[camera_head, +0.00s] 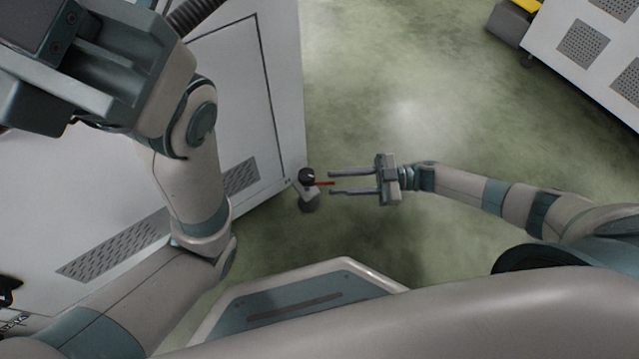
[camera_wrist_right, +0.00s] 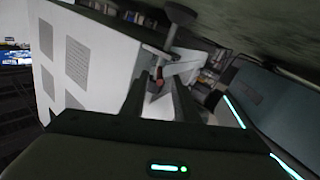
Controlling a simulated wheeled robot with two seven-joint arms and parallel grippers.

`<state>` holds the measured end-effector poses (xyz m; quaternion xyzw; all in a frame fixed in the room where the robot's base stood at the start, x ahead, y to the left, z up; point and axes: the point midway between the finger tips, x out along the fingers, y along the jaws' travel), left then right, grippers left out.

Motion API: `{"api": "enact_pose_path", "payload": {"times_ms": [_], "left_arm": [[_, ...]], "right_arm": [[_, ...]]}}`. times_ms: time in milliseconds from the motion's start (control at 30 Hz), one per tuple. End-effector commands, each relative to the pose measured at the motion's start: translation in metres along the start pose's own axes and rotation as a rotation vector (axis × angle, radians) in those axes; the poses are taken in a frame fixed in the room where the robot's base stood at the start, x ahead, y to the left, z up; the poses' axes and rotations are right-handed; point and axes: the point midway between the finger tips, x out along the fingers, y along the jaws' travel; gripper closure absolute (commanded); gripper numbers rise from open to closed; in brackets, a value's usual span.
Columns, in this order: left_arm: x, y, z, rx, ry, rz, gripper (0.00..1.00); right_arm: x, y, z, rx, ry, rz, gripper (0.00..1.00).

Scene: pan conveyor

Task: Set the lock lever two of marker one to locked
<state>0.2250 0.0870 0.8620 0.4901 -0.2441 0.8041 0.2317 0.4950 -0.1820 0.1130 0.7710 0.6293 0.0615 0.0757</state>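Another white cabinet (camera_head: 590,45) with perforated panels stands at the upper right, beside a yellow and dark box (camera_head: 512,20). The green floor (camera_head: 410,80) between the cabinets is clear. My left arm passes in front of the near cabinet.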

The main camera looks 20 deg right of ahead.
Motion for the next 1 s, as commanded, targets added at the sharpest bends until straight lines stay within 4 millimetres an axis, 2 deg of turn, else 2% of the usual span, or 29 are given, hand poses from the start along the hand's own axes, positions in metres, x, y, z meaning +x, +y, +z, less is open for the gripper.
{"api": "enact_pose_path", "payload": {"times_ms": [100,300,500,767,800,900,1000], "left_arm": [[-0.004,0.002,-0.003,-0.004,0.004,0.003,0.73],[-0.005,0.003,-0.003,-0.005,0.003,0.006,0.73],[-0.004,0.001,-0.004,-0.004,0.009,0.0,0.73],[-0.004,0.001,-0.004,-0.003,0.008,0.002,0.73],[-0.004,0.001,-0.004,-0.003,0.007,0.002,0.73],[-0.005,0.001,-0.003,-0.003,0.005,0.005,0.73],[-0.005,0.002,-0.003,-0.004,0.003,0.007,0.73]], "right_arm": [[0.021,0.0,0.001,-0.003,0.003,-0.002,0.72],[0.045,0.0,0.001,0.0,0.002,-0.001,0.72],[0.055,0.0,0.0,-0.001,0.001,0.0,0.72],[0.056,0.0,0.0,-0.001,0.0,0.0,0.72],[0.056,0.0,0.0,-0.001,0.0,0.0,0.77],[0.056,0.001,0.0,-0.001,0.0,0.001,1.0],[0.055,0.001,0.0,-0.001,0.0,0.001,1.0]]}}
